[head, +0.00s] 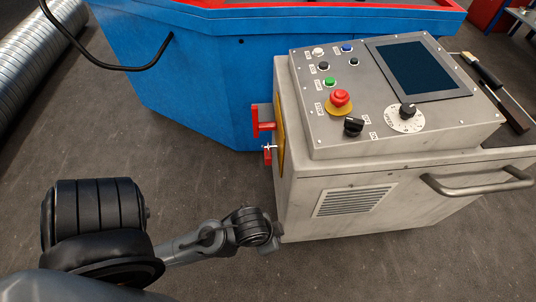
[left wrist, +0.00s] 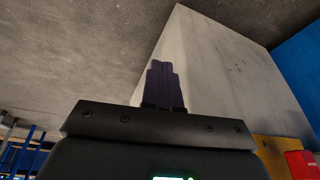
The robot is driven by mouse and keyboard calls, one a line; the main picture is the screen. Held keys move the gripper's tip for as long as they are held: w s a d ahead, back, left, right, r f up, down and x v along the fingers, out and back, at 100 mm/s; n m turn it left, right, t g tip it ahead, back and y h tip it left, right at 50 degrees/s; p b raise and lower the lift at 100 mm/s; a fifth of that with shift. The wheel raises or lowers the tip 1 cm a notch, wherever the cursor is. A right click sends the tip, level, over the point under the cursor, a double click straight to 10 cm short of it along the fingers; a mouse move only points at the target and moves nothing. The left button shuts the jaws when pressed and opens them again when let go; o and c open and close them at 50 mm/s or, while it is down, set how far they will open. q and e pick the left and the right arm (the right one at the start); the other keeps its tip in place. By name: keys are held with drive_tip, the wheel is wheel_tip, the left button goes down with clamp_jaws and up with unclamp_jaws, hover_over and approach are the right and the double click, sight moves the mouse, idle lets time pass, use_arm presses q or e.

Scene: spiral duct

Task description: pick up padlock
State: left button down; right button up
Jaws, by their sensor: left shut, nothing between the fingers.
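A small red piece with a silvery part at its top, which looks like the padlock (head: 267,157), hangs at the left side of the pale control cabinet, just below a red switch handle (head: 264,125). It is too small to make out its shackle clearly. My left gripper (head: 274,240) is low beside the cabinet's lower left corner, below and apart from the red piece. In the left wrist view its dark fingers (left wrist: 163,85) are together and empty, in front of the pale cabinet wall. A red part (left wrist: 302,163) at the lower right there cannot be told as handle or padlock. My right gripper is not in view.
The control cabinet (head: 350,180) has a sloped button panel (head: 345,125) and a front bar handle (head: 480,190). A yellow plate (head: 281,135) is on its left side. A blue machine (head: 200,75) stands behind. Spiral duct (head: 40,50) lies upper left. The floor between is clear.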

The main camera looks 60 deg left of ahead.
use_arm(q)
drive_tip(key=c, duration=1.8)
unclamp_jaws()
drive_tip(key=o, duration=1.3)
drive_tip(key=shift+d, duration=0.15)
